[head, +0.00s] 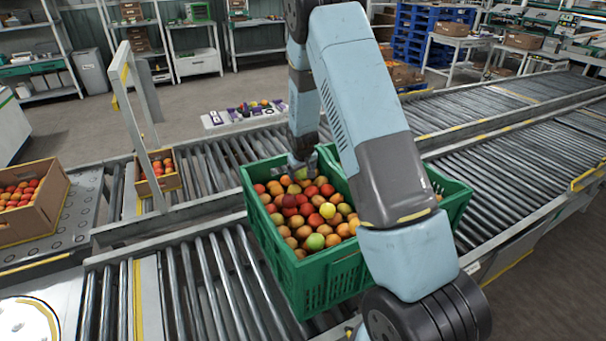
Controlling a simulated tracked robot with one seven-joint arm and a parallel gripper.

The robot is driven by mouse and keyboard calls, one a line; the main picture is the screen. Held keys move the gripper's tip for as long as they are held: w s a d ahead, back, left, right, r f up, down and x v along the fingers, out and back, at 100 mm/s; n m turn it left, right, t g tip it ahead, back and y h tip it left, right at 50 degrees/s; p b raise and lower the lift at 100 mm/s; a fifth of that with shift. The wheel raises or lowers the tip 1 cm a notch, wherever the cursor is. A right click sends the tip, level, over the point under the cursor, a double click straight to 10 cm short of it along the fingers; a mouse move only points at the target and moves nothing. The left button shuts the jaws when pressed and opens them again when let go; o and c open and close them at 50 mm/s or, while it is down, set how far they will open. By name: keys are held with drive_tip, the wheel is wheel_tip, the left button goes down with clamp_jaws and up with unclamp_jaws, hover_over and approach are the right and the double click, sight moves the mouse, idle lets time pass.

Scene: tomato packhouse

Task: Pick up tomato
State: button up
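A green crate (327,279) full of tomatoes in red, orange, yellow and green stands on the roller conveyor. A yellow tomato (327,210) and a green tomato (315,241) show among the many red and orange ones (291,222). My gripper (301,171) points down at the crate's far side, just over the tomatoes. A greenish tomato (301,173) shows right at its fingertips. The fingers are small and partly hidden, so I cannot tell whether they are open or hold it. My arm hides the crate's right part.
A cardboard box of tomatoes (52,222) stands at the left, and a smaller box (158,183) sits beyond a metal frame (138,125). Small items lie on a light surface (243,115) behind the crate. Rollers (510,160) at the right are clear.

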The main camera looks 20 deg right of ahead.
drive_tip(key=c, duration=0.7)
drive_tip(key=shift+r, duration=0.15)
